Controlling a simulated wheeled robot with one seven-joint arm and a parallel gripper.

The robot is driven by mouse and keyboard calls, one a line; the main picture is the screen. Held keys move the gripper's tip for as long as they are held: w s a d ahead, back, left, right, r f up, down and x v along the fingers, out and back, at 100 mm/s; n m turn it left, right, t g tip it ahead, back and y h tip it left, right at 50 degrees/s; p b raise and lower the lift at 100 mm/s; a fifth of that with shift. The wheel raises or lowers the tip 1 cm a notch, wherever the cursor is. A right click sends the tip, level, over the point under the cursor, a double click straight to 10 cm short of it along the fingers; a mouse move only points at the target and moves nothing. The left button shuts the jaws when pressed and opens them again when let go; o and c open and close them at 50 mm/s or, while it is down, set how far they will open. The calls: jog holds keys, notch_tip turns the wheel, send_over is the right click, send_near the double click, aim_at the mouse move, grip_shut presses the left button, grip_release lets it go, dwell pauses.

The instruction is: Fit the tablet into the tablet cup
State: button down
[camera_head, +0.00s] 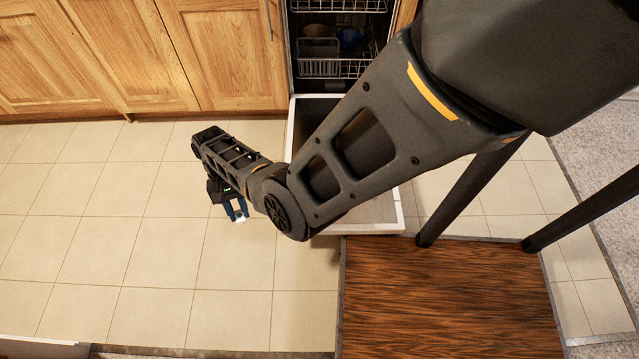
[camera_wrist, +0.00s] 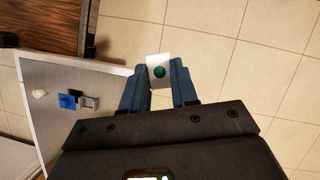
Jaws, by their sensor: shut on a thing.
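In the wrist view my gripper (camera_wrist: 159,78) is shut on the tablet (camera_wrist: 158,66), a white block with a round green spot. The tablet sticks out past the fingertips. In the head view my gripper (camera_head: 237,213) is above the tiled floor, left of the open dishwasher door (camera_head: 384,210). In the wrist view the door's inner face (camera_wrist: 42,75) carries a blue square piece (camera_wrist: 68,101) beside a grey piece (camera_wrist: 89,102). These look like the tablet cup and its lid. My gripper is to the right of them, apart. My arm hides most of the door in the head view.
Wooden cabinets (camera_head: 120,50) line the back. A brown wooden surface (camera_head: 445,295) lies at front right. The tiled floor at left is clear.

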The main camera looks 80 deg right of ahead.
jog(key=s+d+f+m+t+h+b, duration=0.1)
jog(key=s+d+f+m+t+b, duration=0.2)
jog(key=s+d+m, duration=0.7)
jog(key=s+d+f+m+t+h+b, duration=0.2)
jog(key=s+d+f+m+t+b, duration=0.1)
jog(key=s+d+f+m+b, duration=0.5)
jog(key=s+d+f+m, duration=0.2)
jog(key=s+m, duration=0.2)
jog(key=shift+s+d+t, duration=0.3)
jog(key=shift+f, duration=0.15)
jog(key=shift+a+f+b, duration=0.1)
jog(key=shift+f+b, duration=2.3)
jog(key=shift+b, duration=0.35)
jog(key=shift+f+b, duration=0.7)
jog(key=shift+f, duration=0.4)
jog(key=shift+f, duration=0.4)
jog(key=c, duration=0.8)
grip_release()
jog(key=shift+a, duration=0.1)
